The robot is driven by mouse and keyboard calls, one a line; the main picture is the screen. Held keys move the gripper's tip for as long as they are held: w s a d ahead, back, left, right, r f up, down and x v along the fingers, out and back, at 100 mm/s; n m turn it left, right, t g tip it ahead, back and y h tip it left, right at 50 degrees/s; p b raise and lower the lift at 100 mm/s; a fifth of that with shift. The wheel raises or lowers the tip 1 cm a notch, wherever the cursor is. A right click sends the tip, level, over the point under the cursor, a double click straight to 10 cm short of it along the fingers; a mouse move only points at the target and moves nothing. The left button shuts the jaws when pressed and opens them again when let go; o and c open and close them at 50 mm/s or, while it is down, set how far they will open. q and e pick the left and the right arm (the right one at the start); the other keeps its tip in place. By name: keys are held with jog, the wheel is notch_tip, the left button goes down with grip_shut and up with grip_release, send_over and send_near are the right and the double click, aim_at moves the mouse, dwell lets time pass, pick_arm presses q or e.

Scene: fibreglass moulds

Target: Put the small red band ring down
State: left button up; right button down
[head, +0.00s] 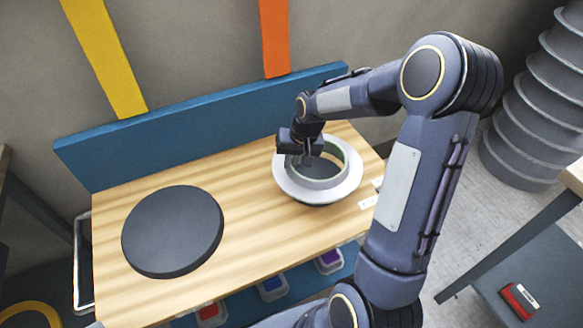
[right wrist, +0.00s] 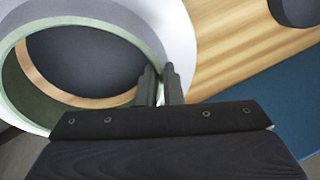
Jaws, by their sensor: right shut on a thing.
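The ring in my right gripper (head: 308,150) has a wide white flange (head: 288,184) and a collar with a green inside wall (head: 350,165). I see no red band on it from these angles. The right gripper is shut on the collar's wall at its far left side; the fingers pinch the wall in the right wrist view (right wrist: 161,86), where the green inside wall (right wrist: 30,95) also shows. Through the opening I see a dark round disc (right wrist: 80,60) with a strip of wood around it. Whether the ring touches anything below is hidden. My left gripper is out of view.
The wooden table (head: 250,235) has a larger dark disc (head: 172,232) at left and a blue back panel (head: 200,125). Bare wood lies between disc and ring. Small coloured bins (head: 272,288) sit below the front edge. A red box (head: 519,300) lies on another surface at lower right.

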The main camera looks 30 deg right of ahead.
notch_tip(320, 180, down, 3)
jog(key=shift+r, duration=0.1)
jog(key=c, duration=1.6)
grip_release()
jog(key=p+v, duration=0.2)
jog(key=v, duration=1)
jog(key=s+a+r+n+t, duration=0.1)
jog(key=s+a, duration=0.3)
jog(key=s, duration=0.3)
jog(key=s+a+r+n+t+y, duration=0.1)
jog(key=s+a+r, duration=0.1)
jog(key=s+a, duration=0.2)
jog(key=s+a+r+n+t+y, duration=0.1)
jog(key=s+a, duration=0.3)
jog(key=s, duration=0.5)
jog(key=shift+s+r, duration=0.4)
jog(key=shift+r, duration=0.1)
